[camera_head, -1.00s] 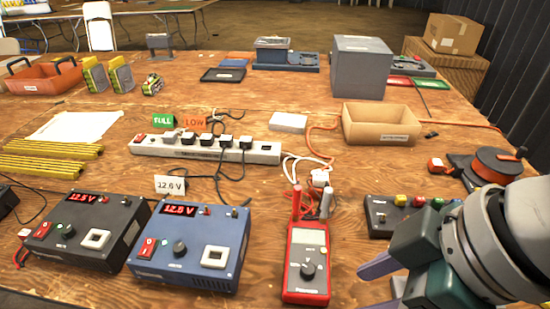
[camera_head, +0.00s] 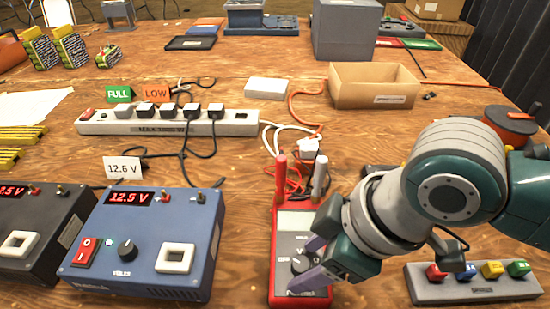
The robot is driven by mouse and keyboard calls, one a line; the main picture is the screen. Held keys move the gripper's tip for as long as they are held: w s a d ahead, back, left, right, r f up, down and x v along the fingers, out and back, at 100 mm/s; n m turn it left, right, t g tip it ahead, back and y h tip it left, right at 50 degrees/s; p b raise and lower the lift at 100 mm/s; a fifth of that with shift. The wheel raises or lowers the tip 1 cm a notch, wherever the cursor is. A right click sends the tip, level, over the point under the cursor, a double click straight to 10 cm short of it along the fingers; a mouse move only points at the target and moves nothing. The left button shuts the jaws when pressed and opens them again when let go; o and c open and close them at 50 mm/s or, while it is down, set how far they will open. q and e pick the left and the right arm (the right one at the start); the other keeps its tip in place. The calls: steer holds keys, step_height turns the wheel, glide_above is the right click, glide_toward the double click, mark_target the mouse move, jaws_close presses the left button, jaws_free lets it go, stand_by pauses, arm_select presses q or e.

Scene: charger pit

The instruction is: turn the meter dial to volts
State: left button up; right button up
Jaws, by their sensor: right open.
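The red multimeter (camera_head: 283,270) lies on the table near the front centre, with a red and a grey probe standing at its top end. Its black dial (camera_head: 300,264) is partly hidden behind my right gripper (camera_head: 304,263). My right gripper reaches in from the right, with its two purple fingers apart over the lower right of the meter, one on each side of the dial in the picture. I cannot tell whether the fingers touch the dial. The dial's pointer setting is too small and covered to read. My left gripper is not in view.
A blue power supply (camera_head: 205,245) reading 12.5 stands left of the meter, with a black one (camera_head: 70,215) beyond it. A white power strip (camera_head: 95,126) lies behind. A grey button box (camera_head: 420,287) sits at the front right. A cardboard tray (camera_head: 345,95) stands farther back.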

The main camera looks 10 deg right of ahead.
steer(key=shift+w+f, duration=0.1)
steer(key=shift+f, duration=0.05)
steer(key=shift+c, duration=0.4)
jaws_close()
